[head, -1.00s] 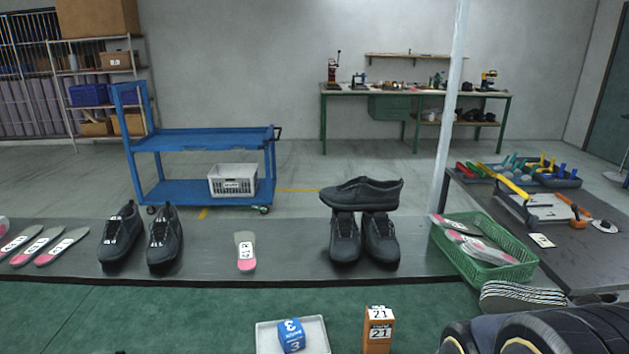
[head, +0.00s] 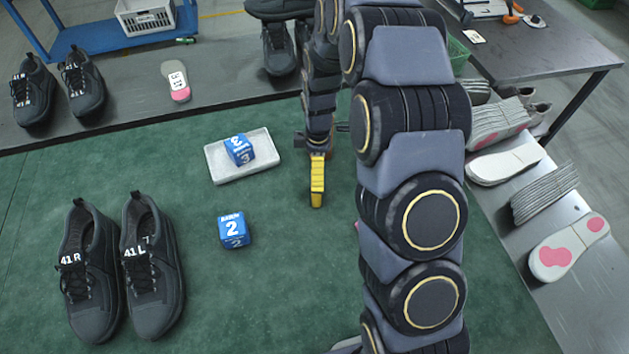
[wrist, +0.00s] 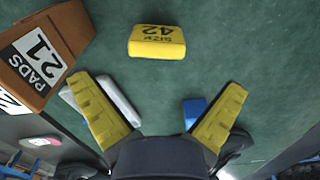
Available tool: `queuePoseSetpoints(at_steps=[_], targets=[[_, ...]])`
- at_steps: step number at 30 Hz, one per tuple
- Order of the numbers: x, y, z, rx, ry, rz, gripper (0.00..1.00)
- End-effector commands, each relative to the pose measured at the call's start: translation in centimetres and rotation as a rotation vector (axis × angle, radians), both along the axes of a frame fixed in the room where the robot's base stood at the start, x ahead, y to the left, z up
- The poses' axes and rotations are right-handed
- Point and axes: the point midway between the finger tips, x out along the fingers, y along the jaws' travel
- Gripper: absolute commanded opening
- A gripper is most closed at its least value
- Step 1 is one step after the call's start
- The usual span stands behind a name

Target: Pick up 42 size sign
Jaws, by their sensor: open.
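The 42 size sign (wrist: 156,42) is a yellow block with "SIZE 42" in black, upside down in the wrist view. It sits on the green mat (wrist: 230,50), ahead of my gripper (wrist: 157,85). My gripper's yellow fingers are spread wide, with nothing between them. The sign lies beyond the fingertips, roughly centred and apart from them. In the head view, my gripper (head: 317,182) shows as one yellow finger pointing down over the mat. The sign does not show in that view; my arm covers much of the mat there.
An orange-brown "PADS 21" box (wrist: 45,52) stands close by the left finger in the wrist view. A pale tray (head: 214,172) holds a blue block (head: 239,149); another blue block (head: 234,230) and black shoes (head: 122,265) stand left.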

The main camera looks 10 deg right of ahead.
Motion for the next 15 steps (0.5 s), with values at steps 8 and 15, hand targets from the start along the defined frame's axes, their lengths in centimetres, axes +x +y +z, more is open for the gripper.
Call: queuePoseSetpoints(at_steps=[8,15], targets=[[0.3,-0.1,-2.8,-0.001,-0.002,0.029,1.0],[0.3,0.0,-5.0,-0.001,0.002,0.028,1.0]])
